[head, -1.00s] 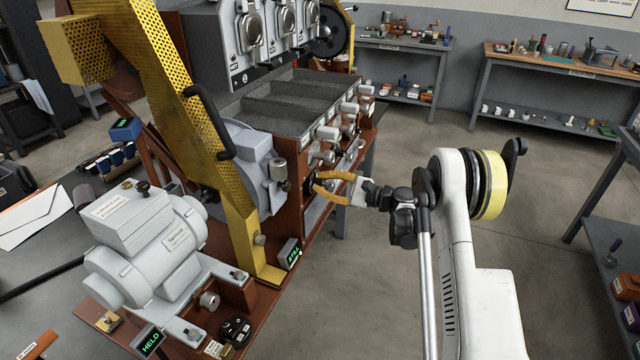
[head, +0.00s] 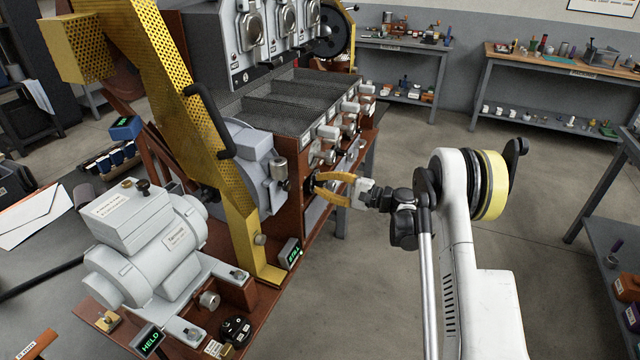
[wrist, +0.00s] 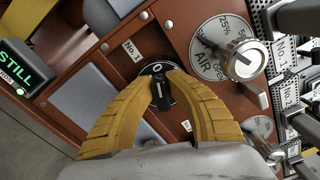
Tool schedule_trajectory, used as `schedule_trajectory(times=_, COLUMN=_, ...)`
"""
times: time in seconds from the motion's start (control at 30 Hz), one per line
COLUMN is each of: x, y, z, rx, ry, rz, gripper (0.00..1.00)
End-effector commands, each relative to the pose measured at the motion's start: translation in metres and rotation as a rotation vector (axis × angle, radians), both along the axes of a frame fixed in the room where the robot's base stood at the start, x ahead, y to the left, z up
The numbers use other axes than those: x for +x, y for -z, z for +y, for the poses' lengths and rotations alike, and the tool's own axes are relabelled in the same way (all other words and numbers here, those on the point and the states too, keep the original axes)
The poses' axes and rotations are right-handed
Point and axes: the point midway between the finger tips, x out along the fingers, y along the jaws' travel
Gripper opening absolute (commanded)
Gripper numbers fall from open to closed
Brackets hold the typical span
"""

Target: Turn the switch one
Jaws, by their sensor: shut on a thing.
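Switch one is a small black rotary switch (wrist: 159,95) on a round black plate. In the head view my gripper (head: 317,186) is at the machine's front panel, and the switch is too small and covered there to make out.
A silver knob on an "AIR" dial (wrist: 243,62) stands close to the right finger. A green "STILL" display (wrist: 25,66) is at the left. Several silver knobs (head: 327,133) stick out along the machine's front. The floor (head: 400,130) beyond my arm is clear.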

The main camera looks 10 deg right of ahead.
Motion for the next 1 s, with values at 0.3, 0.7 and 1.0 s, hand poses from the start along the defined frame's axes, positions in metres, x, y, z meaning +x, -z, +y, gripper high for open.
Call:
schedule_trajectory(times=0.3, x=0.000, y=0.000, z=0.000, rx=0.001, ry=0.000, rz=0.000, gripper=0.38)
schedule_trajectory(times=0.7, x=-0.011, y=0.000, z=-0.017, rx=0.000, ry=0.003, rz=0.001, gripper=0.38)
schedule_trajectory(times=1.0, x=-0.050, y=0.000, z=-0.071, rx=0.001, ry=0.004, rz=0.001, gripper=0.38)
